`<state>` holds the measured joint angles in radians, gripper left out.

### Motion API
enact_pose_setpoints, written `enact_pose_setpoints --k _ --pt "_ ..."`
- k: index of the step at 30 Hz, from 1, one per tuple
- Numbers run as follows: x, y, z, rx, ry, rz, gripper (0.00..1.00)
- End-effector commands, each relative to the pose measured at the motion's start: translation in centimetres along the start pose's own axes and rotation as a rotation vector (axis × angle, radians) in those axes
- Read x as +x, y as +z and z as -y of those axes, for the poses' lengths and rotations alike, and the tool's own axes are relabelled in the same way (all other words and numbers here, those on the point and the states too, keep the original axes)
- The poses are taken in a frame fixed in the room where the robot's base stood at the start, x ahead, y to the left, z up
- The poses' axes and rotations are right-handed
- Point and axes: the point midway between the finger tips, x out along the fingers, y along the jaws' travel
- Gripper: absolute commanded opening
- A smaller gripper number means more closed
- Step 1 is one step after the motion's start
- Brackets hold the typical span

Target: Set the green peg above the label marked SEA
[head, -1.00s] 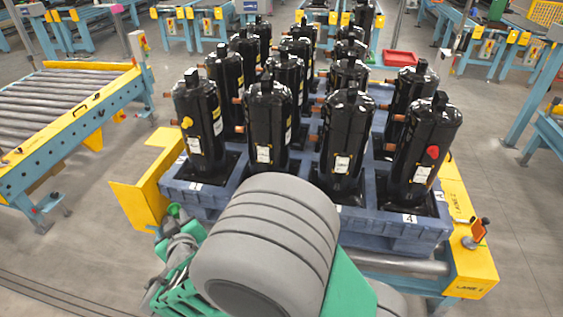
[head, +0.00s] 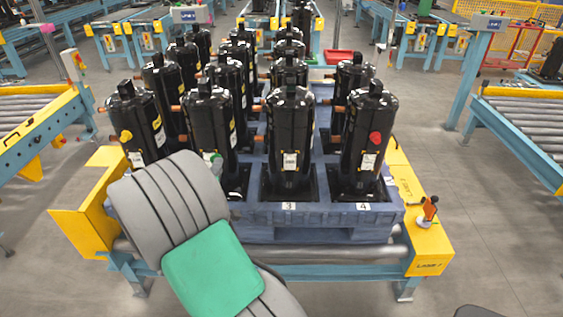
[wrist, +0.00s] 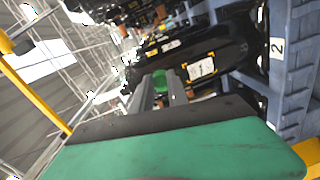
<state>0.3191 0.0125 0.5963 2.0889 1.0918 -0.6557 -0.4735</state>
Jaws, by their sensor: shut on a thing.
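My gripper (wrist: 163,88) is shut on the green peg (wrist: 159,77), which shows between its fingertips in the wrist view. Past the peg, a black compressor (wrist: 225,45) lies across the wrist view with a white label (wrist: 201,69) on its side. The label's print is too small to read, so I cannot tell which one says SEA. In the head view the green peg (head: 214,161) shows just beyond my grey wrist, in front of a front-row compressor (head: 207,120). I cannot tell whether it touches the compressor. My fingers are mostly hidden there.
Several black compressors stand in rows on a blue pallet (head: 320,214). A yellow peg (head: 126,136) and a red peg (head: 375,137) sit on the outer front compressors. Copper stubs jut between them. An orange-handled device (head: 428,210) stands at the right front corner.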

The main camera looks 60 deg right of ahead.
Motion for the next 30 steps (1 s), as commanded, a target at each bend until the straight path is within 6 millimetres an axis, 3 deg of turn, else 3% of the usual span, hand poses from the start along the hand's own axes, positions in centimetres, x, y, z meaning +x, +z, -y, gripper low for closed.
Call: enact_pose_setpoints --k 1,6,9,12,15,27,30 --pt "1.5 3.5 -0.3 -0.084 0.04 0.063 0.0" --pt "4.3 13.3 -2.6 -0.323 0.133 0.243 0.0" --pt "4.8 17.3 -3.5 -0.404 0.153 0.321 0.0" --pt "5.0 19.6 -4.0 -0.447 0.161 0.367 0.0" --pt "5.0 20.4 -4.3 -0.462 0.163 0.384 0.0" --pt "4.6 20.4 -4.2 -0.462 0.162 0.384 0.0" --pt "5.5 20.4 -4.5 -0.461 0.162 0.387 0.0"
